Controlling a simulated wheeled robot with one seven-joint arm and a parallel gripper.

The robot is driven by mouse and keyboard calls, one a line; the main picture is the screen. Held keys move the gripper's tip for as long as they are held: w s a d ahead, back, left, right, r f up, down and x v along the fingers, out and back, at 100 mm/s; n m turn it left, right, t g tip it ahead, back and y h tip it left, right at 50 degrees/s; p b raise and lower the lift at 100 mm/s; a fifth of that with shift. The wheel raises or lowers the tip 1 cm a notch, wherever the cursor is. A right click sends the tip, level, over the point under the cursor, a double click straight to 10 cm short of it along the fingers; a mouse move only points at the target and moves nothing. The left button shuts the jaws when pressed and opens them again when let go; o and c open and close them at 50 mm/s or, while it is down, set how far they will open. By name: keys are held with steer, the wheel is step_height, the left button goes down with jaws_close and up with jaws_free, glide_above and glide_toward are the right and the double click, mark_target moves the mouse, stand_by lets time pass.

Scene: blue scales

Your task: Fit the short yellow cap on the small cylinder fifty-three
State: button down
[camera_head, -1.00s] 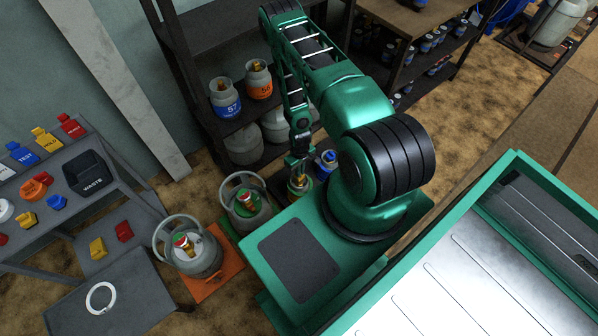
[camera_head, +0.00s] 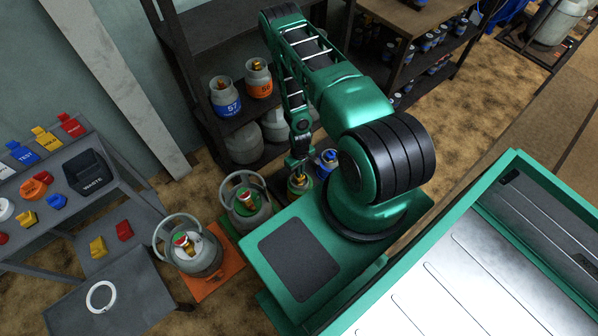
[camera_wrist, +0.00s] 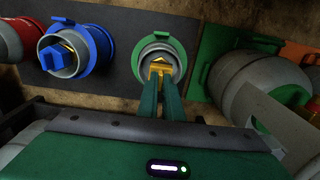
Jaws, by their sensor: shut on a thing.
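My gripper (camera_wrist: 160,92) is shut on a small yellow piece, which I take to be the short yellow cap (camera_wrist: 160,69). It is at the open top of a small grey cylinder with a green collar (camera_wrist: 146,46). The cap overlaps the cylinder's mouth; I cannot tell whether it is seated or just above. In the head view my gripper (camera_head: 299,168) points down over the same green-collared cylinder (camera_head: 300,189), beside my base. No number shows on this cylinder, so I cannot tell if it is fifty-three.
A blue-collared cylinder (camera_wrist: 75,52) stands close to the left in the wrist view, with a red one (camera_wrist: 22,40) beyond. Cylinders 57 (camera_head: 226,97) and 56 (camera_head: 259,80) stand on the shelf. A side table (camera_head: 60,175) holds coloured tags.

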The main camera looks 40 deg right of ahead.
steer(key=shift+f, duration=1)
steer(key=c, duration=1.8)
jaws_free()
steer(key=shift+c, duration=0.2)
step_height(320, 180, up, 11)
steer(key=shift+f, duration=0.15)
